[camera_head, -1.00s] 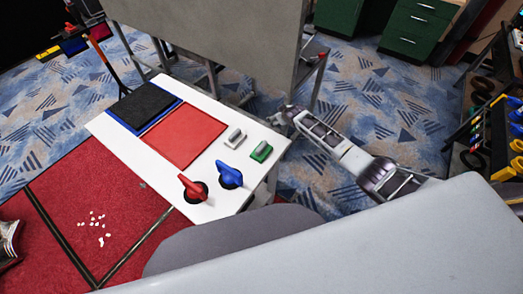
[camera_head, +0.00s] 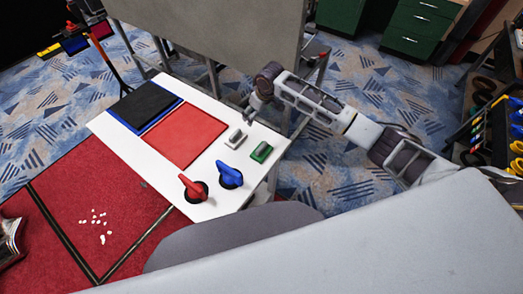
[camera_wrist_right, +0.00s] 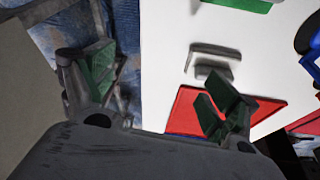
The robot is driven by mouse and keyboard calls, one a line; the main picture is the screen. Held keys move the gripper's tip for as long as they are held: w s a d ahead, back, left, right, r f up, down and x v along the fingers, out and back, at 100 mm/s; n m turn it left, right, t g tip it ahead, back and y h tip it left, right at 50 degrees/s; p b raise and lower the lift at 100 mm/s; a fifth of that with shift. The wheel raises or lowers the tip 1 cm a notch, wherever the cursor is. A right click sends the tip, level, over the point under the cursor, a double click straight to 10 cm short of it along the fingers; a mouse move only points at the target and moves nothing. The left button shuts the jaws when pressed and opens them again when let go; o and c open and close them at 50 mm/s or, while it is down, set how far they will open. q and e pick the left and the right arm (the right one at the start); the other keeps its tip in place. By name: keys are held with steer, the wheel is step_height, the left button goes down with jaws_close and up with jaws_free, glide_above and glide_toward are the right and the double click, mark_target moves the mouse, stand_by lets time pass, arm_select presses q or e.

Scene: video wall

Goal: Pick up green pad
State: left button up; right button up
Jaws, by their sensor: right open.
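The green pad (camera_head: 261,152) is a small green block with a grey top, on the right end of the white table. Part of its green edge shows at the top of the right wrist view (camera_wrist_right: 240,5). My right gripper (camera_head: 249,107) is over the table's back right edge, behind the green pad and apart from it. In the right wrist view its two fingers (camera_wrist_right: 162,85) are spread wide with nothing between them. A similar grey-white block (camera_head: 235,138) lies nearer to the gripper, and also shows in the wrist view (camera_wrist_right: 214,60).
The white table (camera_head: 222,200) also holds a large red pad (camera_head: 186,135), a black pad (camera_head: 144,104) on a blue base, a red knob (camera_head: 193,187) and a blue knob (camera_head: 229,175). A grey panel (camera_head: 225,35) stands behind the table.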

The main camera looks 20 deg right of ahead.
mark_target(262, 146)
steer(key=s+a+r+n+g, duration=0.1)
steer(key=s+r, duration=0.2)
steer(key=s, duration=0.2)
steer(key=s+a+r+n+g+h, duration=0.1)
steer(key=s+r+g, duration=0.1)
steer(key=s, duration=0.3)
steer(key=shift+s+r, duration=0.3)
steer(key=shift+r, duration=0.2)
steer(key=shift+f, duration=0.1)
steer(key=shift+f, duration=4.25)
steer(key=shift+s+d+f+p, duration=0.15)
steer(key=shift+f+p, duration=0.1)
steer(key=shift+f, duration=1.05)
steer(key=shift+s+d+f+p, duration=0.1)
steer(key=shift+f+p, duration=0.1)
steer(key=shift+f, duration=1.1)
